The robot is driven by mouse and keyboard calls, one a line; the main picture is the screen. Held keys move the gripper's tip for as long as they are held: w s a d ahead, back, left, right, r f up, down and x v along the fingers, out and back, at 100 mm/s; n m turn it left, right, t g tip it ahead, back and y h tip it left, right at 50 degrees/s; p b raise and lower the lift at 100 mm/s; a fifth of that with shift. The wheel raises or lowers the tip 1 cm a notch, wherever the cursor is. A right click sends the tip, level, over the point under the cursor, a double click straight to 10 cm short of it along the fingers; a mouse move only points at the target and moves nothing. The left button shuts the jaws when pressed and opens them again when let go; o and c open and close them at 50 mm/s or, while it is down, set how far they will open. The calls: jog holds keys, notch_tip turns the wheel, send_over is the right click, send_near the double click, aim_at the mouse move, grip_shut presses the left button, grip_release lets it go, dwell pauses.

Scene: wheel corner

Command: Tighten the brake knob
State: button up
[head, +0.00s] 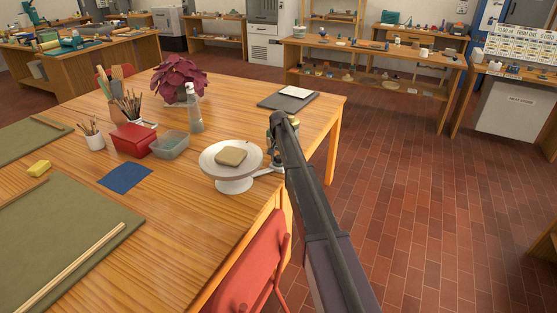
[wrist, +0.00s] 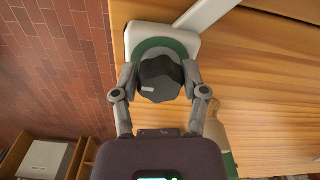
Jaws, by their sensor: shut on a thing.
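In the wrist view my gripper (wrist: 161,82) is closed around the dark grey lobed brake knob (wrist: 160,76), one finger on each side. The knob sits over a green ring (wrist: 178,47) on a white rounded base (wrist: 143,35) at the table's edge. In the head view the banding wheel (head: 232,157) stands on the wooden table with a slab of clay (head: 231,156) on its white top. My arm covers most of the brake side there, and the knob and fingertips are hidden. A white bar runs from the base to the upper right in the wrist view.
A spray bottle (head: 194,108), a red box (head: 133,137) and a clear tub (head: 169,145) stand left of the wheel. A red chair (head: 252,265) is tucked at the near table edge. The brick floor on the right is clear.

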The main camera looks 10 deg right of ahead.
jog(key=o, duration=1.2)
jog(key=shift+w, duration=0.1)
jog(key=shift+c, duration=0.2)
jog(key=shift+n, duration=0.4)
